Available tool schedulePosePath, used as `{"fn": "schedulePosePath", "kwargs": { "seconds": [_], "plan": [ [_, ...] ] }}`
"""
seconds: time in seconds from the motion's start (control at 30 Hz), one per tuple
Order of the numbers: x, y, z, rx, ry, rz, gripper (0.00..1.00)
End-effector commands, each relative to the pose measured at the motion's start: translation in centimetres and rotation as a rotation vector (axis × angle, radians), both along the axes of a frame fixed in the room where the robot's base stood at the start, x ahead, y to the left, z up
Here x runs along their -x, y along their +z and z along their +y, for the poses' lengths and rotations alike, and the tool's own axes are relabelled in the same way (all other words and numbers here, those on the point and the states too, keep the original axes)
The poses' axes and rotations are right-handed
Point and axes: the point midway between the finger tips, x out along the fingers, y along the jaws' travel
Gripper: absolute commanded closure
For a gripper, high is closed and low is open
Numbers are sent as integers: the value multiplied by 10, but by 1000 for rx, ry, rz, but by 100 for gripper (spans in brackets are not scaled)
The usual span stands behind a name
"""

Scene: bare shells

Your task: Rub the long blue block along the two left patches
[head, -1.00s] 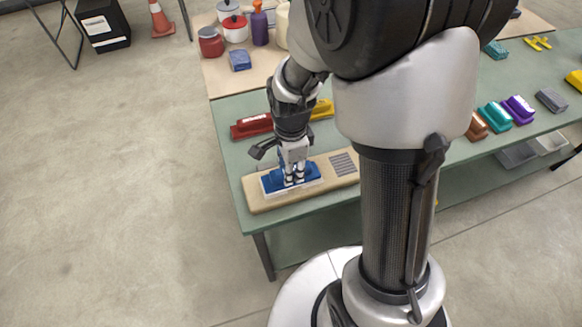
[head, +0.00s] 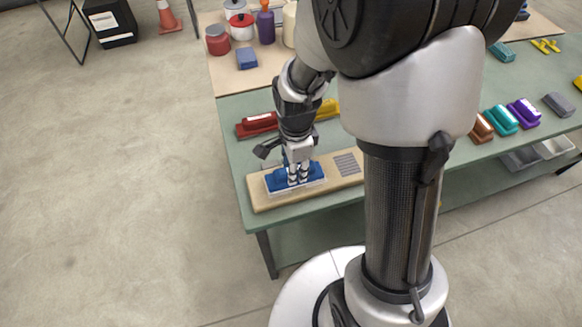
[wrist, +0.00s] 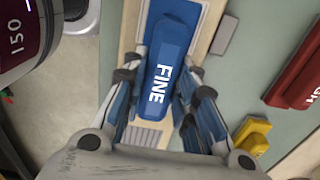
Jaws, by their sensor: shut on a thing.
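The long blue block (head: 317,172), marked "FINE" in the wrist view (wrist: 163,75), lies lengthwise on the left part of a tan board (head: 257,202). My gripper (head: 299,179) is shut on the block from above, with fingers on both its long sides; they also show in the wrist view (wrist: 160,88). My arm hides the board's right part.
A red block (head: 258,124) and a yellow block (head: 327,109) lie behind the board on the green table (head: 235,150). Brown, teal and purple blocks (head: 523,110) stand at the right.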

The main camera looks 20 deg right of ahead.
Motion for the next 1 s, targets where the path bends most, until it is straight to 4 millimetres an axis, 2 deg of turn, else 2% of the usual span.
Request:
{"fn": "schedulePosePath", "kwargs": {
  "seconds": [0.4, 1.0],
  "plan": [
    [0, 1, -16, 0, 0, 0, 93],
    [0, -1, 9, 0, 3, 1, 93]
  ]
}}
